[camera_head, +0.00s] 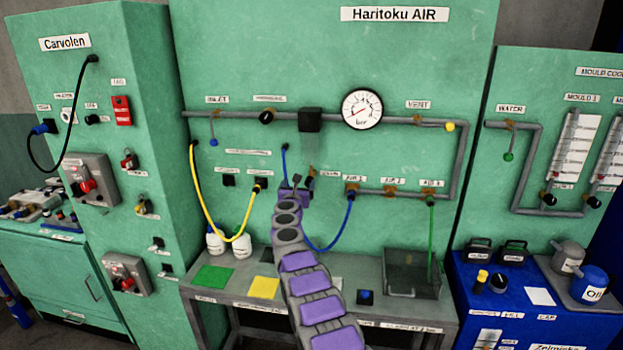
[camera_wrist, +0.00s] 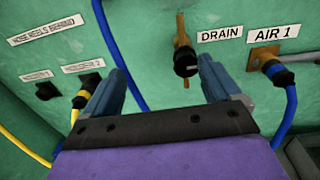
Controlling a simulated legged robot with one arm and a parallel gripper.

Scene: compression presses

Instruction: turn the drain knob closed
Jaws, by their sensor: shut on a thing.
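The drain knob (camera_wrist: 186,64) is a black round knob on a brass valve with an orange-brown lever, beside the DRAIN label (camera_wrist: 220,34). In the head view the drain valve (camera_head: 310,172) is small and partly behind my gripper (camera_head: 296,186). In the wrist view my gripper (camera_wrist: 162,66) has its two blue-grey fingers on either side of the knob. The knob sits close to the right finger. A gap shows toward the left finger, and the contact itself is not clear.
The AIR 1 fitting (camera_wrist: 268,62) with a blue hose (camera_wrist: 288,110) is just right of the gripper. Another blue hose (camera_wrist: 108,35) runs down behind the left finger. A yellow hose (camera_head: 207,218) hangs at left. The bench (camera_head: 225,300) lies below.

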